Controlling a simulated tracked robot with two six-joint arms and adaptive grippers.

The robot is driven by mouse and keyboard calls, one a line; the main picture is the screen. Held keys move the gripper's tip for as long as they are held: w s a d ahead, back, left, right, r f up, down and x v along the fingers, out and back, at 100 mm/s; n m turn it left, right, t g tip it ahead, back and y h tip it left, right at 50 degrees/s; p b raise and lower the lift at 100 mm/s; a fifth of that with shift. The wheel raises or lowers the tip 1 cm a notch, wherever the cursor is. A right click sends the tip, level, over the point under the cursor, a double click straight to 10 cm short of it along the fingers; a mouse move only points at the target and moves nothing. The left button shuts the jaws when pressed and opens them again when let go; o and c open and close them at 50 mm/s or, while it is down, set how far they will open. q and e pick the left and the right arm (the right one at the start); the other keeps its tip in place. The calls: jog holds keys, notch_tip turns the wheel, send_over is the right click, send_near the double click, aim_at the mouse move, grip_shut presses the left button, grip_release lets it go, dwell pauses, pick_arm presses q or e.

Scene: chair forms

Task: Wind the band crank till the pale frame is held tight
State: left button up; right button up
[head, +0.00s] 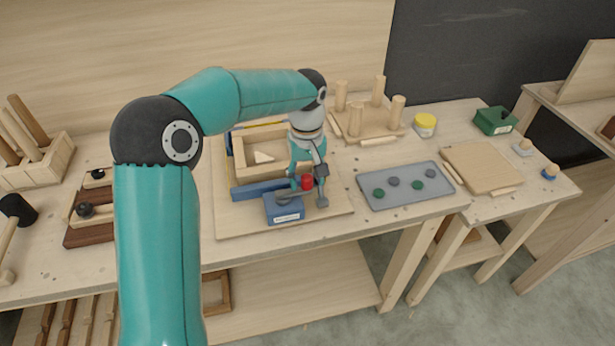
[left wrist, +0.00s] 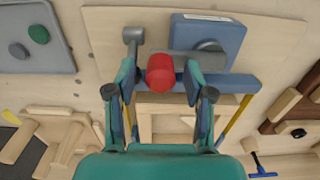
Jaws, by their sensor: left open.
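The blue crank housing (head: 284,208) with a white label sits at the front of a pale board; it also shows in the left wrist view (left wrist: 205,32). The crank's red knob (head: 307,182) lies between the fingers of my open left gripper (head: 308,178). In the left wrist view the red knob (left wrist: 160,73) shows between the two spread fingers (left wrist: 162,85), with a gap on each side. A grey bar runs beside the knob. The pale frame (head: 240,158) lies behind, with blue pieces along its edges; my gripper partly hides it.
A grey tray (head: 405,200) with several discs lies to the right. A pegged board (head: 365,128), yellow-lidded jar (head: 425,125) and green box (head: 495,120) stand farther back right. Dark wooden pieces (head: 90,232) and a mallet (head: 15,215) lie at left.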

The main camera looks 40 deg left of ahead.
pick_arm(q)
jog(key=shift+c, duration=0.2)
grip_shut()
jog(key=shift+d, duration=0.1)
jog(key=shift+d, duration=0.1)
